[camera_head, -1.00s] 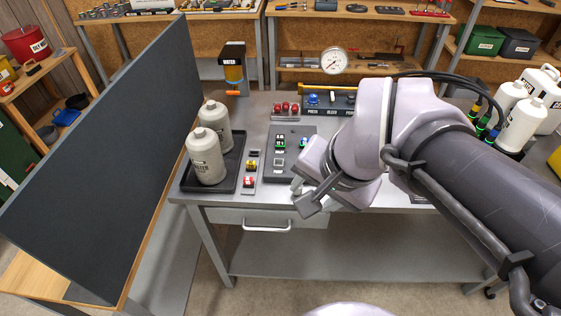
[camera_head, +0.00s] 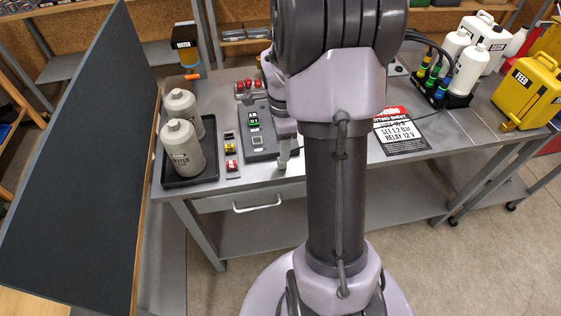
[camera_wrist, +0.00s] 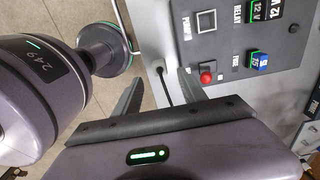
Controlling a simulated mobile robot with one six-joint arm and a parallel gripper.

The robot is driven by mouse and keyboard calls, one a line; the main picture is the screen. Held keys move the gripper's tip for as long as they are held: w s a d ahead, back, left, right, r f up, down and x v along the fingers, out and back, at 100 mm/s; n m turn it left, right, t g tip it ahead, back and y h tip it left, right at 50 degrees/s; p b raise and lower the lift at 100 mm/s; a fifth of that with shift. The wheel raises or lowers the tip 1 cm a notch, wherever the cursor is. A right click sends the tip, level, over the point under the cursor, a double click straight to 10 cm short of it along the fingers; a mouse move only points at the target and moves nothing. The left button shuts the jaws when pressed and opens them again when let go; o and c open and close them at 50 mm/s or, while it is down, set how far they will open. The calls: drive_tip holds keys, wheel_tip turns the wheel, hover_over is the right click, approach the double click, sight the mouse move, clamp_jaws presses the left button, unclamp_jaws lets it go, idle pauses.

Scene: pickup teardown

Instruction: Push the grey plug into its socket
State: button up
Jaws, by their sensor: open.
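In the wrist view, a small pale grey piece with a dark cable (camera_wrist: 158,67), which looks like the grey plug, is at the bench's front edge. My gripper (camera_wrist: 158,88) is open, and the piece shows between its two spread fingers; I cannot tell how far beyond the tips it is. I see no contact. The dark grey panel (camera_wrist: 226,48) is to the right, with a white-outlined square (camera_wrist: 206,21) by a PUMP label; I cannot tell whether this is the socket. In the head view my arm covers part of the panel (camera_head: 256,155) and most of my gripper.
The panel carries a red knob (camera_wrist: 207,77), a blue fuse (camera_wrist: 259,61) and a 12 V relay (camera_wrist: 262,10). Two grey bottles stand in a black tray (camera_head: 206,174) at the left. A dark upright board (camera_head: 80,150) stands farther left. A printed card (camera_head: 400,133) lies right of my arm.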

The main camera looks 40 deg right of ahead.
wheel_tip(320, 180, down, 7)
drive_tip(key=shift+r+b, duration=0.1)
drive_tip(key=shift+b, duration=0.75)
drive_tip(key=shift+c, duration=0.4)
clamp_jaws()
